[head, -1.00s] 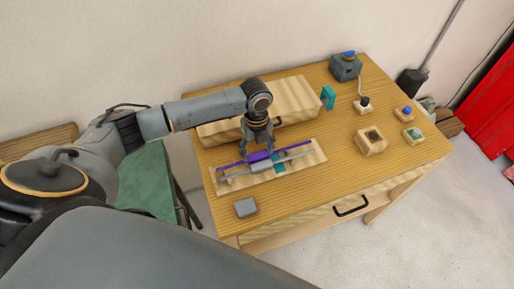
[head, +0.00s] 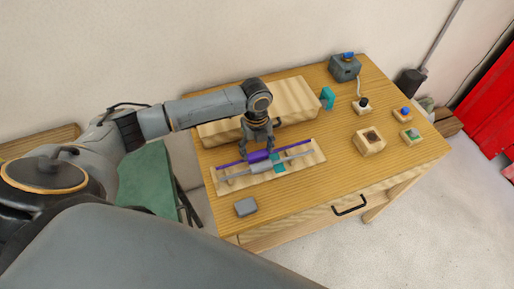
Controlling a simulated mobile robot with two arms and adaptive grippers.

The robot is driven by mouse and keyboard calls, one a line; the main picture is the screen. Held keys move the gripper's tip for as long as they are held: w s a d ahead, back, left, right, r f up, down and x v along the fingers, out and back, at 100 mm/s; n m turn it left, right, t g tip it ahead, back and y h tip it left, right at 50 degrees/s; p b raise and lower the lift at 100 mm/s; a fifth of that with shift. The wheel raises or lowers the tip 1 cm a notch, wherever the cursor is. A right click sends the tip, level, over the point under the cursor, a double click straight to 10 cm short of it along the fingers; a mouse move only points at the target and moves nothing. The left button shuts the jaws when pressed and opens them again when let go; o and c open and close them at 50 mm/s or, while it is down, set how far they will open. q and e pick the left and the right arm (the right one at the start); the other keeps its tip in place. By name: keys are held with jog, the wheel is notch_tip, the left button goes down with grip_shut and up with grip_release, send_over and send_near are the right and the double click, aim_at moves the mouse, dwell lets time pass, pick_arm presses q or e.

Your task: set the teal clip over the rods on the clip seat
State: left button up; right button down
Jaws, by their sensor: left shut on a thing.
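A teal clip (head: 327,97) stands upright on the table, right of the long wooden block. A pale wooden board (head: 312,162) carries a purple rod (head: 232,163) and a grey rod (head: 298,156), lying side by side and roughly parallel. A teal piece (head: 279,167) shows at the rods near the board's middle; I cannot tell whether it is the clip seat. My left gripper (head: 257,152) points down at the middle of the purple rod and is shut on it. Its fingers hide part of the rod. My right gripper is not in view.
A long wooden block (head: 292,98) lies behind the board. A grey block (head: 246,207) sits at the front left. A grey box with a blue top (head: 345,68), a wooden block with a dark top (head: 370,142) and small button blocks (head: 412,136) stand right. The front right tabletop is clear.

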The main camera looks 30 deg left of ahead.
pick_arm(q)
jog(key=shift+f, duration=1)
dwell(0.9)
jog(key=o, duration=1.3)
jog(key=shift+c, duration=0.2)
